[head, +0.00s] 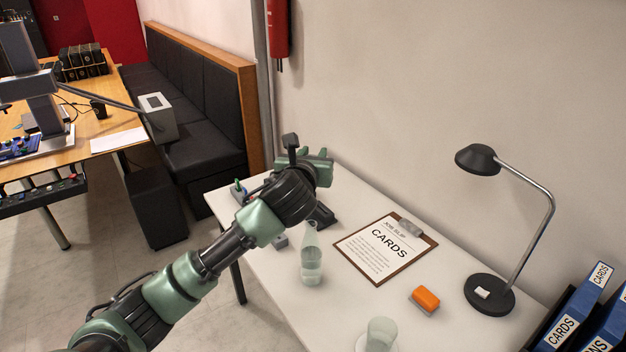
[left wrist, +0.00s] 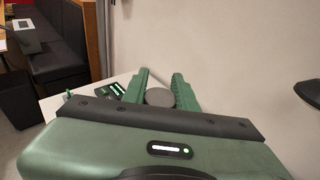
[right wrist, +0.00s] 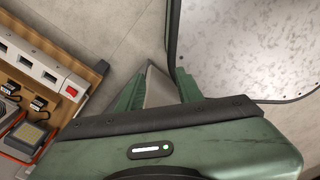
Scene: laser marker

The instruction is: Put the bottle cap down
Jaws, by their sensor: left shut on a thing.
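The bottle cap (left wrist: 160,97) is a grey disc between the fingers of my left gripper (left wrist: 160,90), which is shut on it. In the head view my left gripper (head: 305,160) is over the far left part of the white table (head: 335,295), and the cap is hidden there. A clear bottle (head: 311,265) with an open neck stands upright on the table, nearer than the gripper. My right gripper (right wrist: 160,80) shows only in its own wrist view, away from the white table. A grey surface shows between its fingers; I cannot tell if it is held.
A clipboard (head: 384,248), an orange block (head: 425,299), a glass (head: 380,335) and a black lamp (head: 489,295) stand or lie on the table. Blue binders (head: 570,310) are at the right. The table is bare between clipboard and bottle. A wooden rack (right wrist: 55,75) shows near my right gripper.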

